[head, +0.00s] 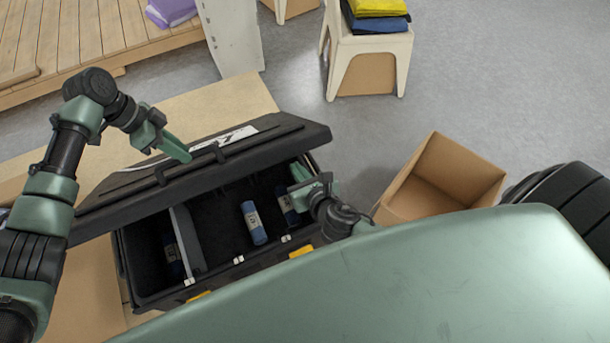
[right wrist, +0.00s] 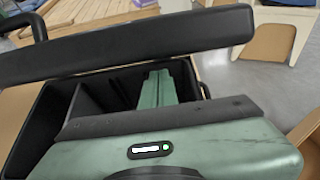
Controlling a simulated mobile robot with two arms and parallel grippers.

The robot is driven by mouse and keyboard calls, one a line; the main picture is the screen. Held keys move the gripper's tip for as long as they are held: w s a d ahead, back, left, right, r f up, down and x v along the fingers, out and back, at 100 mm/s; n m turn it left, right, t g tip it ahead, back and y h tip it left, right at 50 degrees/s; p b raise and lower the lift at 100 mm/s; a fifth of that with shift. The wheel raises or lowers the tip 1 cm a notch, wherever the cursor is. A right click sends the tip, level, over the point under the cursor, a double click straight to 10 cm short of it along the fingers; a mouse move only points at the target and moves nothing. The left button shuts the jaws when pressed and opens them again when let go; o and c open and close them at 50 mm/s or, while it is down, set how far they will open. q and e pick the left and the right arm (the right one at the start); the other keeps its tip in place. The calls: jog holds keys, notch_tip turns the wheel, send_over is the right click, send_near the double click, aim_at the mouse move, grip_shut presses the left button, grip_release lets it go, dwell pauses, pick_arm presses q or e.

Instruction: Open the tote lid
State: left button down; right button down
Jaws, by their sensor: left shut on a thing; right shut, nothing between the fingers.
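The black tote (head: 215,278) stands below me with its lid (head: 110,192) partly raised and tilted, so its front opening shows. The lid also crosses the top of the right wrist view (right wrist: 130,45). My left gripper (head: 187,159) comes down over the lid and is shut on the lid handle (head: 190,167); the exact contact is hard to see. My right gripper (head: 298,172) is shut and empty at the tote's right end, just under the lid's front edge. In the right wrist view its closed fingers (right wrist: 157,82) reach over the tote opening.
Several blue rolled items, one of them clear in the middle (head: 253,222), lie in the tote beside a grey divider (head: 187,240). An open cardboard box (head: 440,180) stands to the right. A white stool (head: 370,50) with folded cloths is behind. Grey floor between them is free.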

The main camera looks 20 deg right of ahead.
pick_arm(q)
jog(key=shift+w+a+f, duration=0.2)
jog(key=shift+f, duration=0.1)
pick_arm(e)
jog(key=shift+w+r, duration=0.35)
jog(key=shift+r, duration=0.05)
